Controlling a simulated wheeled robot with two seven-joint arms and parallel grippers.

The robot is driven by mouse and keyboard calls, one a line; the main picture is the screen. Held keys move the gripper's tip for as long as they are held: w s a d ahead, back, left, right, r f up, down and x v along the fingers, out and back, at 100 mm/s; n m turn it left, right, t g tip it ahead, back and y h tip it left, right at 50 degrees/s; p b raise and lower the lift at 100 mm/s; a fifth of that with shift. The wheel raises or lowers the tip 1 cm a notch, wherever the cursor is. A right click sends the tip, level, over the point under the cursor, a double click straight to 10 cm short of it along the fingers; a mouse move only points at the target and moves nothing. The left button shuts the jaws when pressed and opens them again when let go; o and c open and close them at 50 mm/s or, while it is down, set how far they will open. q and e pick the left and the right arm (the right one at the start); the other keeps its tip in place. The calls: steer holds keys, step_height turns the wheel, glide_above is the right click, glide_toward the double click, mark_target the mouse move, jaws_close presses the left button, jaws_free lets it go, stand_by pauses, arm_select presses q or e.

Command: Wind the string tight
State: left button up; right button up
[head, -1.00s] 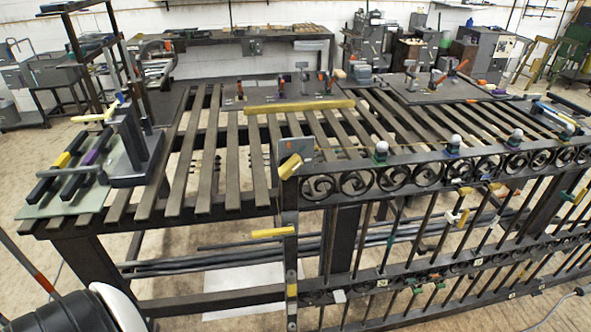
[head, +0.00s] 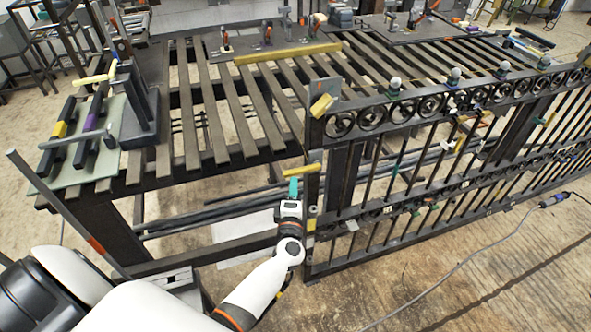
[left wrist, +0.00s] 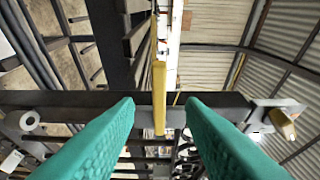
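A yellow bar (head: 301,170) sticks out to the left from the near end post of the dark scroll gate (head: 313,190). My left gripper (head: 294,187), with teal fingers, is just below this bar beside the post. In the left wrist view the two teal fingers (left wrist: 160,110) are spread apart. The yellow bar (left wrist: 159,95) shows upright between and beyond them; I see no contact. A yellow block (head: 321,104) sits at the top corner of the gate; a yellowish block also shows in the left wrist view (left wrist: 284,126). I cannot make out the string clearly. My right gripper is out of view.
A slatted metal bench (head: 205,120) stands behind and left of the gate. A long yellow bar (head: 287,54) lies on it. White knobs (head: 393,84) top the gate. Dark rods (head: 215,215) lie under the bench. A cable (head: 450,268) crosses the open floor at right.

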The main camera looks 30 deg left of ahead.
mark_target(295, 175)
arm_select(q)
steer(key=x, duration=0.7)
steer(key=shift+w+a, duration=0.2)
jaws_close()
